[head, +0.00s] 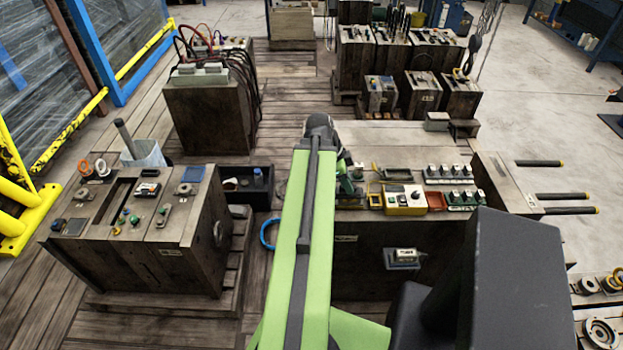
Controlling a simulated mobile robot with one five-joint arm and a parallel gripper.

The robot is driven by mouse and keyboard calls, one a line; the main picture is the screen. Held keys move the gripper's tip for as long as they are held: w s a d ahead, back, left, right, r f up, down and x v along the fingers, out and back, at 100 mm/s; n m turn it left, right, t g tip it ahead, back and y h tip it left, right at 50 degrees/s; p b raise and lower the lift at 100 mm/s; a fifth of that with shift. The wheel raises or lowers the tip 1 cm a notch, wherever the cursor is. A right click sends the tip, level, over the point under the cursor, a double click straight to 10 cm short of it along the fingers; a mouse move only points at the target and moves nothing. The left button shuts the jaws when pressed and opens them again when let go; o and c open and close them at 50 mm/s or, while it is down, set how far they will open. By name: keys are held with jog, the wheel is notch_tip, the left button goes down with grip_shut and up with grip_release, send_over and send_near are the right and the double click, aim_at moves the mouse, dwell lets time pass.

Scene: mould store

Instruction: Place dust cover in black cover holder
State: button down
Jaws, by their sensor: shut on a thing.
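My green arm rises through the middle of the head view and bends down at a dark joint. My gripper (347,186) shows only in small part, just right of the arm, low over the near left part of the wooden-looking mould block (395,160). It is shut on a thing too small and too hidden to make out. I cannot pick out the dust cover for sure. A black open tray (232,198) stands left of my arm, with a white piece and a blue-topped item in it. I cannot tell whether it is the black cover holder.
A yellow control box (404,200), a red tray (436,200) and green connector racks (463,200) line the block's front edge, right of my gripper. Dark rods (562,196) jut out at right. Another block (150,230) with small parts stands left. Open floor lies at right.

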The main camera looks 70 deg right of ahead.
jog(key=w+d+f+b, duration=0.3)
jog(key=w+f+b, duration=0.2)
jog(key=w, duration=0.6)
jog(key=f+b, duration=0.5)
jog(key=shift+a+f, duration=0.15)
jog(key=shift+a, duration=0.05)
jog(key=shift+f+b, duration=0.2)
jog(key=shift+b, duration=0.15)
dwell(0.5)
jog(key=shift+f+b, duration=0.3)
jog(key=shift+f, duration=0.1)
dwell(0.4)
jog(key=shift+f+b, duration=0.2)
jog(key=shift+b, duration=0.1)
